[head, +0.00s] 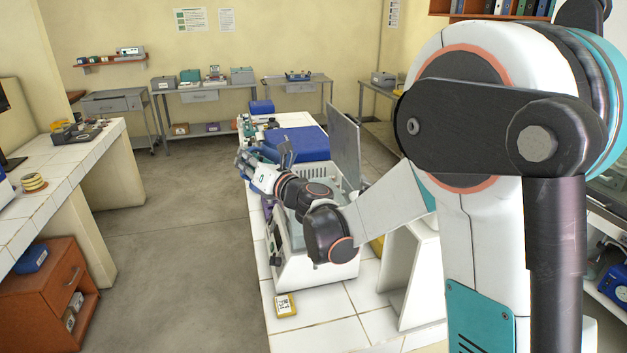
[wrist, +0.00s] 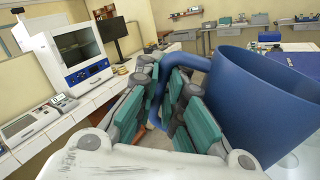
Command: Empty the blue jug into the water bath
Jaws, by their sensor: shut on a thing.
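My gripper (wrist: 163,105) is shut on the handle (wrist: 159,88) of the blue jug (wrist: 262,105). The jug fills the right side of the wrist view, its wide rim up, and looks roughly upright. Its contents cannot be seen. In the head view my gripper (head: 262,168) is beyond my arm, above the left side of the water bath.
A blue box (head: 298,143) stands behind the bath on the same bench (head: 318,302). A small yellow-edged item (head: 286,305) lies in front of the bath. Another tiled bench (head: 75,160) is on the left, with open floor (head: 190,220) between.

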